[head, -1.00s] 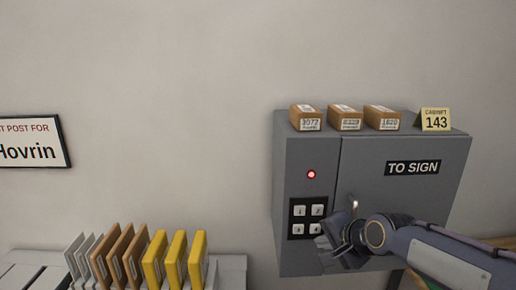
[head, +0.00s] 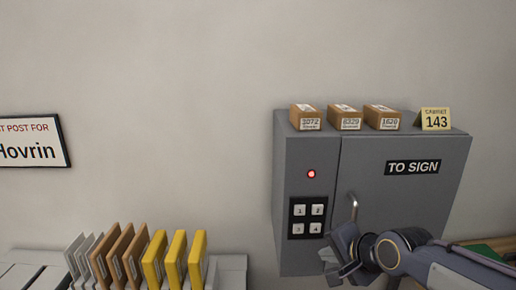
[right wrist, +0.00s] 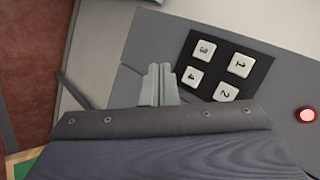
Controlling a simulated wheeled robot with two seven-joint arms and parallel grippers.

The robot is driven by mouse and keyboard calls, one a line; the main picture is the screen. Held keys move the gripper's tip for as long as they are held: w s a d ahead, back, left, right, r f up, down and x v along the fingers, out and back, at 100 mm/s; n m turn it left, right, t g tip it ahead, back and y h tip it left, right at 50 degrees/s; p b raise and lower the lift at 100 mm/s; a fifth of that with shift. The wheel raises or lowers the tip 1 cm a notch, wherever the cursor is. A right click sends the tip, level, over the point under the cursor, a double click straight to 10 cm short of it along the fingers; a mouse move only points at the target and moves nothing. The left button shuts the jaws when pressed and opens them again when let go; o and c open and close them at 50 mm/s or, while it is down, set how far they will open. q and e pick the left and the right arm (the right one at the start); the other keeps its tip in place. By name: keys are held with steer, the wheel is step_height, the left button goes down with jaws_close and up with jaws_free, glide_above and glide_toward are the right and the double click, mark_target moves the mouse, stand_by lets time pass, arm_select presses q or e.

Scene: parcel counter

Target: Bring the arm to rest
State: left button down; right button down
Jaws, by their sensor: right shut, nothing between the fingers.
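My right gripper (head: 333,262) is in front of the lower part of the grey cabinet (head: 308,258), below its keypad and door handle. In the right wrist view the two fingers (right wrist: 165,82) are together with nothing between them. The keypad (head: 308,219) has buttons 1 to 4 and shows beside the fingers in the right wrist view (right wrist: 227,67). The fingers appear apart from the buttons in the head view. My right arm comes in from the lower right. My left gripper is not in view.
The cabinet door, labelled "TO SIGN" (head: 412,167), looks shut, and its handle (head: 353,205) is just above my gripper. A red light (head: 311,174) is lit. Brown and yellow parcels (head: 176,258) stand at lower left.

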steer(key=s+d+f+n+g, duration=0.1)
steer(key=s+f+n, duration=0.3)
steer(key=s, duration=0.8)
steer(key=s+d+f+n+g, duration=0.2)
steer(key=s+d+f+n, duration=0.2)
steer(key=s, duration=0.9)
steer(key=shift+f+n, duration=0.5)
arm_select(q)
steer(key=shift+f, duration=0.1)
arm_select(e)
steer(key=shift+w, duration=0.15)
